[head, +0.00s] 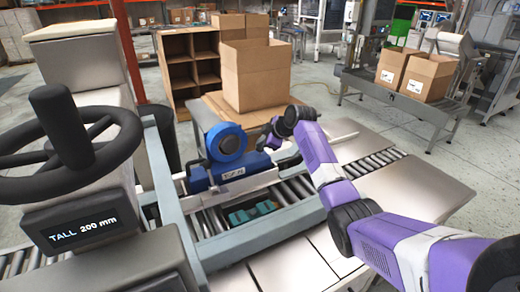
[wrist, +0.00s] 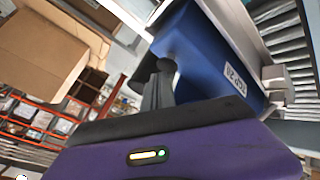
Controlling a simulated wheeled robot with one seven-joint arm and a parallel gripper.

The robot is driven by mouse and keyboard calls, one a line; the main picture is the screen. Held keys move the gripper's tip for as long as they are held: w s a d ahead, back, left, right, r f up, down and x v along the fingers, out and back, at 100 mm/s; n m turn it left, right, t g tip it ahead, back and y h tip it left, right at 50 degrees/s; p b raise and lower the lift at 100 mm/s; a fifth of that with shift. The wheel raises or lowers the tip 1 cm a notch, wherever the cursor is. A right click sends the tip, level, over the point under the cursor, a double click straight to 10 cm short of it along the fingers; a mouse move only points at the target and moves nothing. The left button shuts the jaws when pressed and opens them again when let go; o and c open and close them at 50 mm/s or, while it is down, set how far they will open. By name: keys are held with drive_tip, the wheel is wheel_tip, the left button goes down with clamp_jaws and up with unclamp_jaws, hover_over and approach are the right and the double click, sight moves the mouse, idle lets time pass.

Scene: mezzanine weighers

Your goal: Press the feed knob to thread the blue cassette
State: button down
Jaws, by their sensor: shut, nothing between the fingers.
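The blue cassette (head: 226,143), with a round blue reel above a blue body, sits on the conveyor frame at the middle of the head view. Its labelled blue body (wrist: 205,55) fills the upper right of the wrist view. My gripper (head: 270,141) is at the right side of the cassette, shut and empty. In the wrist view its dark fingers (wrist: 157,92) point at the blue body. A small dark round knob-like tip (wrist: 166,65) shows at their end, in front of the blue side. I cannot tell whether the fingers touch it or whether it is pressed in.
The roller conveyor (head: 370,163) runs under the cassette. An open carton (head: 257,75) stands behind it. Steel side plates (head: 410,185) lie at the right.

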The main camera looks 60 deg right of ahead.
sight(262, 149)
drive_tip(key=shift+f+b, duration=0.5)
drive_tip(key=shift+f, duration=0.35)
idle(0.5)
idle(0.3)
drive_tip(key=shift+r+p, duration=0.85)
drive_tip(key=shift+r, duration=0.45)
drive_tip(key=shift+r, duration=0.15)
drive_tip(key=shift+r+p, duration=1.65)
drive_tip(key=shift+r, duration=0.8)
